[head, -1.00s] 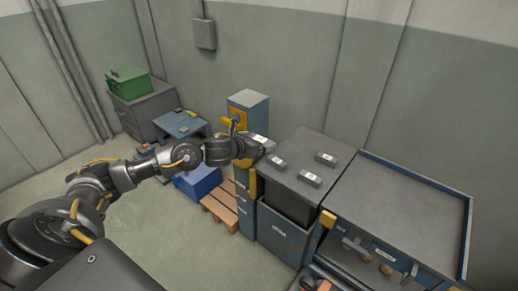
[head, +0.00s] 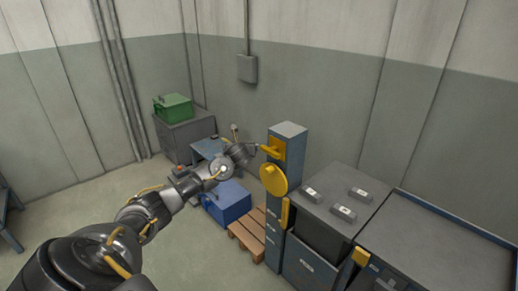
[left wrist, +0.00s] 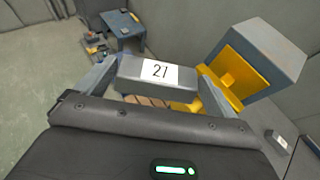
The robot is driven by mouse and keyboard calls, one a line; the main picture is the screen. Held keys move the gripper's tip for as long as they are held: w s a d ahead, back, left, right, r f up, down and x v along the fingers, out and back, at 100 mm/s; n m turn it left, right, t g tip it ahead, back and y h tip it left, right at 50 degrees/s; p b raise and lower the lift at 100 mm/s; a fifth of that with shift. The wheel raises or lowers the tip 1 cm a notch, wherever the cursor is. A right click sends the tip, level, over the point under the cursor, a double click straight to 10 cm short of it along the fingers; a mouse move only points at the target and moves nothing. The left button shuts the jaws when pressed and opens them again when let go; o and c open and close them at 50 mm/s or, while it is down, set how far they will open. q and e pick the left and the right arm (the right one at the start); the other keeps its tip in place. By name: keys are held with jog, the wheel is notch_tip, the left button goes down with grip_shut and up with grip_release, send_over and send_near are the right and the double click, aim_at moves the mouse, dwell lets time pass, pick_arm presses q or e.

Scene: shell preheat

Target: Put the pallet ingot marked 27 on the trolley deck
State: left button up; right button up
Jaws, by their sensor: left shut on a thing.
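My left gripper (left wrist: 160,85) is shut on a grey ingot (left wrist: 147,76) with a white label. The label starts with 2; its last digit looks like a 7 or a 1. The ingot is held up in the air, clear of the surfaces. In the head view my left gripper (head: 240,153) is between the blue pillar and a blue table, and the ingot is hard to make out there. The blue table (head: 206,147), possibly the trolley, is partly hidden behind my arm. It also shows in the left wrist view (left wrist: 124,27). My right gripper is out of view.
A blue pillar (head: 289,137) with a yellow disc (head: 273,180) stands close right of my gripper. Three labelled ingots lie on a grey cabinet top (head: 325,205). A wooden pallet (head: 245,235) and blue box (head: 228,203) are on the floor. Floor at left is open.

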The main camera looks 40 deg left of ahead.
pick_arm(q)
jog(key=s+f+n+g+y, duration=0.2)
jog(key=s, duration=0.4)
jog(key=s+d+r+m+t+h+b, duration=0.1)
jog(key=d+r+m+t+h, duration=0.2)
jog(key=d, duration=1.2)
jog(key=d+r+m+t+h, duration=0.2)
jog(key=d+r+m+h, duration=0.25)
jog(key=d, duration=1.05)
jog(key=s+d+f+m+h+b, duration=0.2)
jog(key=s+d+b, duration=0.3)
jog(key=d+b, duration=0.4)
jog(key=shift+s+d+h, duration=0.15)
jog(key=shift+h, duration=0.4)
